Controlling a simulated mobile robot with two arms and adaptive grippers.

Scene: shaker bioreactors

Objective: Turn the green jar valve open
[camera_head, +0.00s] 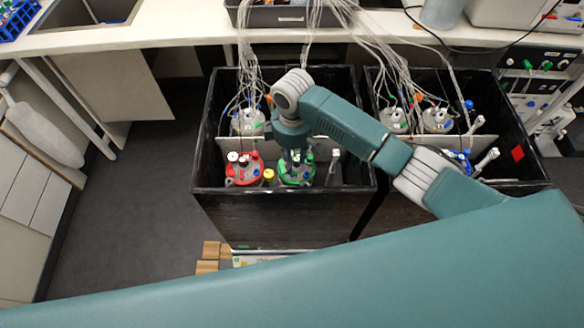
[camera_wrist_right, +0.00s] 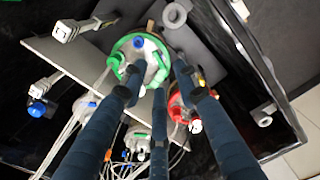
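The green jar (camera_head: 297,172) has a green ring around its lid and stands in the left black box, at its front. In the right wrist view the green jar (camera_wrist_right: 120,47) shows its ring and pale lid with small fittings, one blue. My right gripper (camera_head: 296,156) points down just above this lid and hides part of it. In the wrist view the dark fingers of the right gripper (camera_wrist_right: 158,78) are spread apart at the near side of the lid, with nothing seen held. Which fitting is the valve, and whether a finger touches it, I cannot tell. My left gripper is not in view.
A red-ringed jar (camera_head: 243,170) stands close on the left of the green one, with a small yellow cap (camera_head: 268,173) between them. The black box wall (camera_head: 200,130) surrounds them. Tubes (camera_head: 318,20) hang from the bench behind. A second box (camera_head: 540,165) holds more jars. The floor (camera_head: 130,210) at left is clear.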

